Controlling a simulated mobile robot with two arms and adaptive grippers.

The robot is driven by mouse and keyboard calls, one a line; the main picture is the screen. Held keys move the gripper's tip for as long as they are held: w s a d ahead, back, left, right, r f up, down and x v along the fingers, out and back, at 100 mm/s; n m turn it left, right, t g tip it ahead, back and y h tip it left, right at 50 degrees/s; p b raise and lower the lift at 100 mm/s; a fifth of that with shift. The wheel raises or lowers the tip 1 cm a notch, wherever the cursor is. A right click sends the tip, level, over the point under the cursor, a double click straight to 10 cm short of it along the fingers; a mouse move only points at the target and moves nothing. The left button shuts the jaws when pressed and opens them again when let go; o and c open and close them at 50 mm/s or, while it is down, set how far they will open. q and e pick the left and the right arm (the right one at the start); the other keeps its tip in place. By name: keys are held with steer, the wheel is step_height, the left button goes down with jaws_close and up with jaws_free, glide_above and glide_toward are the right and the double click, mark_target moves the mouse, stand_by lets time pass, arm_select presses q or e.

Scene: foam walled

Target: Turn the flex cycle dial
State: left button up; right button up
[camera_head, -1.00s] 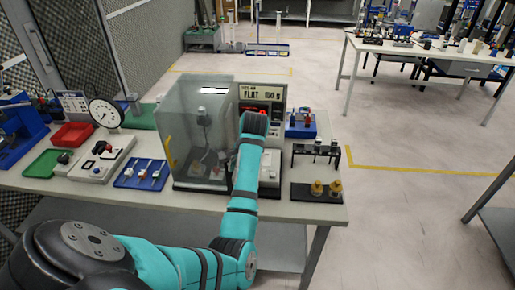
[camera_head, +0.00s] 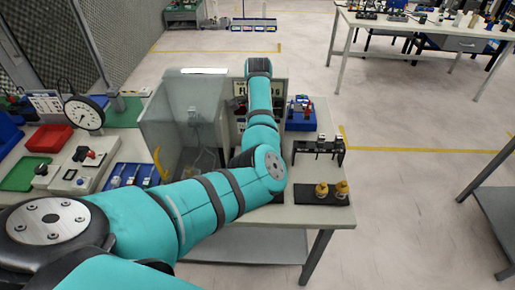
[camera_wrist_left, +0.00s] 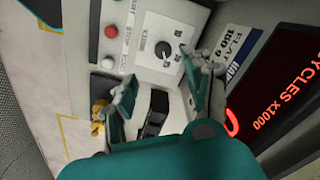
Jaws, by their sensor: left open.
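The dial (camera_wrist_left: 165,53) is a dark knob on a white square plate with markings, on the grey panel of the flex tester. It shows in the left wrist view, just beyond the fingertips. My left gripper (camera_wrist_left: 165,80) is open, with one finger to each side of the dial's lower area. I cannot tell whether either finger touches the dial. In the head view my left arm covers the dial and the gripper. The tester's red-lit cycles display (camera_wrist_left: 277,110) is at the right of the wrist view. My right gripper is not in view.
A red button (camera_wrist_left: 110,32) and a grey one sit beside the dial. A clear enclosure (camera_head: 180,120) stands left of my arm on the bench. A black rack (camera_head: 319,148) and a black tray with brass parts (camera_head: 305,195) are to the right.

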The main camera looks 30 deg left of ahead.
arm_select(q)
steer(key=f, duration=0.4)
steer(key=shift+w+a+f+p, duration=0.1)
steer(key=shift+a+f+p, duration=0.05)
steer(key=shift+a+p, duration=0.2)
step_height(320, 180, down, 3)
steer(key=shift+f, duration=0.1)
steer(key=shift+d+f, duration=0.1)
steer(key=shift+f, duration=1.25)
steer(key=c, duration=1)
jaws_close()
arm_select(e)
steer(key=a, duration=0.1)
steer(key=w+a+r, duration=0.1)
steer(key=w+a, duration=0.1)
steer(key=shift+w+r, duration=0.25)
